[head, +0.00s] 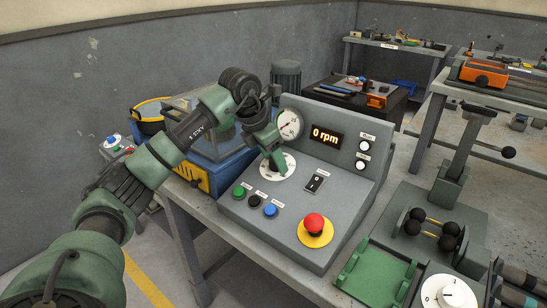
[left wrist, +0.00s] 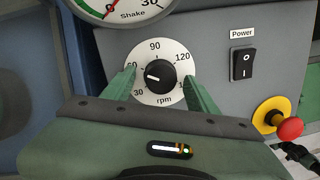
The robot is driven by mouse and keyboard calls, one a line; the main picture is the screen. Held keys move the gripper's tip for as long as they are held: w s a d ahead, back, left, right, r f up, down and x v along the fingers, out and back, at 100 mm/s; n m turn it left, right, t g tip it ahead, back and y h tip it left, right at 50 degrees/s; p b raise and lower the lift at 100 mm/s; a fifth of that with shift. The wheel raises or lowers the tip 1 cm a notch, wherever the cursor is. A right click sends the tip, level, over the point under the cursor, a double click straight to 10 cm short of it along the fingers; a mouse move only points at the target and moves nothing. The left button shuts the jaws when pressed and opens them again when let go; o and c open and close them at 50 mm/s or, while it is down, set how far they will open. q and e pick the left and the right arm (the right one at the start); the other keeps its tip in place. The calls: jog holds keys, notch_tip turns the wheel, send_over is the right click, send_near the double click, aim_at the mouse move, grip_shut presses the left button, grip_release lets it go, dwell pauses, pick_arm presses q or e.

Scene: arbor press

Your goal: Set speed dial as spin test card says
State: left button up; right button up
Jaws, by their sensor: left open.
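The speed dial (left wrist: 160,76) is a black knob with a white pointer on a round white plate marked in rpm. Its pointer aims left, between 30 and 60. My left gripper (head: 276,160) is over the dial, and in the left wrist view its open green fingers stand on either side of the knob, with gaps visible. In the head view the gripper partly hides the dial plate (head: 264,175). The display (head: 327,136) reads 0 rpm. I cannot make out a spin test card. My right gripper is not in view.
The grey console also carries a power switch (head: 315,184), a round Shake gauge (head: 289,124), green, black and blue buttons, and a red stop button (head: 314,224) on yellow. A blue machine (head: 217,172) stands left of it. A green fixture (head: 375,272) sits to the right.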

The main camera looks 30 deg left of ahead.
pick_arm(q)
jog(key=c, duration=1)
grip_shut()
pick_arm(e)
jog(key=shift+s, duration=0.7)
